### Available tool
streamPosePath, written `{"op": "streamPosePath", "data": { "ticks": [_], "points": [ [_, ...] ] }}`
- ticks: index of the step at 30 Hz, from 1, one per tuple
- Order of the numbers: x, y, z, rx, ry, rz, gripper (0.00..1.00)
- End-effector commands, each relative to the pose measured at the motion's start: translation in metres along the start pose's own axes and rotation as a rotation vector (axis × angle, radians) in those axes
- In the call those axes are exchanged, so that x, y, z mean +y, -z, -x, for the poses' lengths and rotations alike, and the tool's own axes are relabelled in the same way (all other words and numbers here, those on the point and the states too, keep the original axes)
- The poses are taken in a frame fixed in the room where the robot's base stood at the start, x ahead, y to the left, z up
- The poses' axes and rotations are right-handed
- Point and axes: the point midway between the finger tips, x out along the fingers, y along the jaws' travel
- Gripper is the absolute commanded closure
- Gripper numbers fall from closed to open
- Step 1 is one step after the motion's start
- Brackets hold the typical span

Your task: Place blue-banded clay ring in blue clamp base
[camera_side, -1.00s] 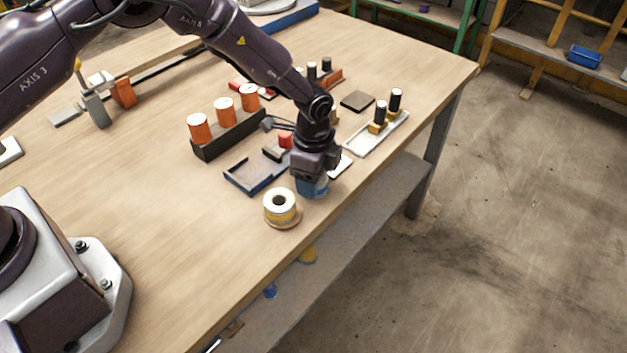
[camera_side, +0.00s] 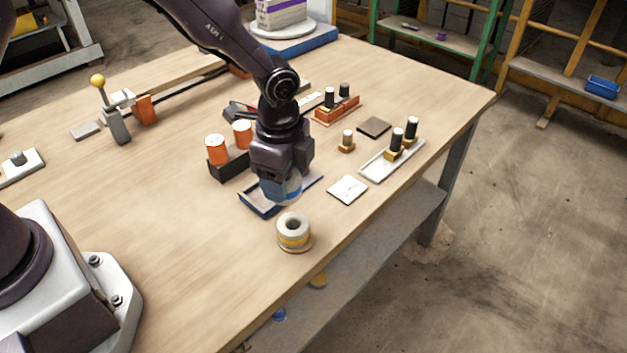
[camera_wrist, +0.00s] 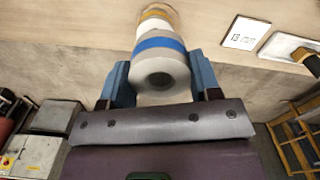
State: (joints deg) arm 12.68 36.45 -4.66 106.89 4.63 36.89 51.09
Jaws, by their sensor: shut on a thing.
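The blue-banded clay ring (camera_wrist: 160,62) is a pale hollow cylinder with a blue band, held between the blue fingers of my gripper (camera_wrist: 162,85) in the wrist view. In the side view my gripper (camera_side: 281,190) hangs above the near right part of a low blue-edged tray-like base (camera_side: 259,206), probably the blue clamp base. The gripper hides part of this base and most of the ring. I cannot tell the gap between ring and base.
A yellow-banded ring (camera_side: 294,231) stands on a round base close in front of my gripper. A black rack (camera_side: 229,165) with orange cylinders is behind left. A white card (camera_side: 347,190) and a white tray (camera_side: 378,165) with black-topped pegs lie right.

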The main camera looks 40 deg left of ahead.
Motion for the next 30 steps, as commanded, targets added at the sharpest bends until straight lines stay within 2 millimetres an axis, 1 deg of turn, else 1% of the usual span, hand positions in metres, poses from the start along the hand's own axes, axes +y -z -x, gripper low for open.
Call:
{"op": "streamPosePath", "data": {
  "ticks": [1,3,6,9,11,14,15,18,21,23,25,27,30],
  "points": [
    [0.008,-0.006,0.006,0.001,0.002,0.000,0.73],
    [0.018,-0.014,0.012,0.002,0.003,0.001,0.73],
    [0.030,-0.022,0.018,0.001,0.003,0.002,0.73],
    [0.037,-0.028,0.022,0.002,0.003,0.005,0.73],
    [0.036,-0.035,0.025,0.004,0.008,0.022,0.73],
    [0.034,-0.057,0.035,0.008,0.020,0.082,0.73],
    [0.036,-0.070,0.038,0.008,0.021,0.120,0.73],
    [0.048,-0.102,0.041,0.006,0.019,0.241,0.73],
    [0.063,-0.124,0.040,0.003,0.012,0.350,0.73],
    [0.071,-0.131,0.039,0.002,0.008,0.398,0.73],
    [0.077,-0.133,0.034,-0.002,-0.002,0.432,0.73],
    [0.072,-0.130,0.030,-0.001,-0.003,0.455,0.73],
    [0.054,-0.123,0.021,0.000,-0.001,0.461,0.73]
  ]
}}
